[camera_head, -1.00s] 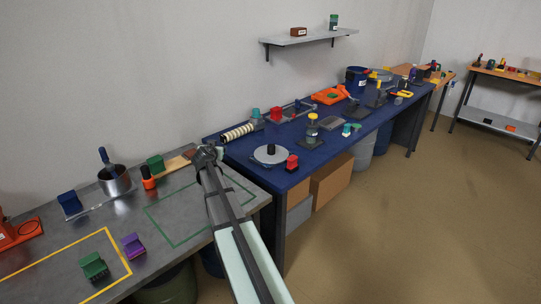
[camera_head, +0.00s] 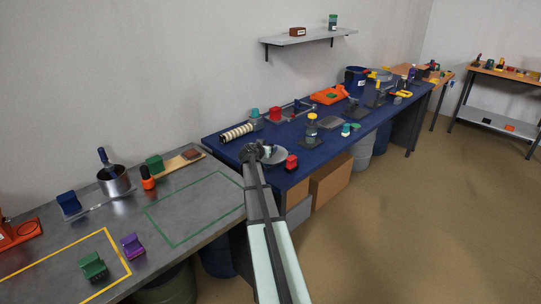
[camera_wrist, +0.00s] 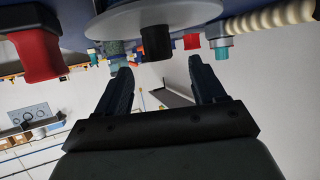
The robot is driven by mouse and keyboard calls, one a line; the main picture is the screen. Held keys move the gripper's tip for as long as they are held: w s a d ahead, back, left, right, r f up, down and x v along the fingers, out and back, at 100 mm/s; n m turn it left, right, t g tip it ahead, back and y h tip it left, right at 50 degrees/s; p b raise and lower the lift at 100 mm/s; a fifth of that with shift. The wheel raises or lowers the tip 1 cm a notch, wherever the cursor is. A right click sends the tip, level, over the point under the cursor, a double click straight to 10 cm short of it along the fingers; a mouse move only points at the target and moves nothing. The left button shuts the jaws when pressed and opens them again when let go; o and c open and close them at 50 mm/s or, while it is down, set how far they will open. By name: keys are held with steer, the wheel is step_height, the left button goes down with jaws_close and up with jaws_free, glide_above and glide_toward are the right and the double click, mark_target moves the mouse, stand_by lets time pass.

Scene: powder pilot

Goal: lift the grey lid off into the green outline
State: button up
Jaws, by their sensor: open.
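The grey lid (camera_head: 278,156) is a round disc on the near end of the blue table, partly hidden behind my gripper (camera_head: 250,151) in the head view. In the wrist view the lid (camera_wrist: 185,14) is at the top, with its black knob (camera_wrist: 156,43) pointing toward the jaws. My gripper (camera_wrist: 161,75) is open and empty, and the knob lies just beyond the fingertips, roughly between them in the picture. What is under the lid is hidden. The green outline (camera_head: 180,191) is on the grey bench to the left, and its inside looks bare.
A cream ribbed roll (camera_head: 236,133) lies behind the lid. A steel pot (camera_head: 114,181), an orange-and-black item (camera_head: 148,177) and a purple block (camera_head: 132,245) surround the outline.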

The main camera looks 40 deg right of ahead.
steer(key=x, duration=0.8)
steer(key=shift+r, duration=0.1)
steer(key=c, duration=1.1)
step_height(320, 180, up, 10)
stand_by(0.4)
steer(key=shift+s, duration=0.1)
stand_by(0.5)
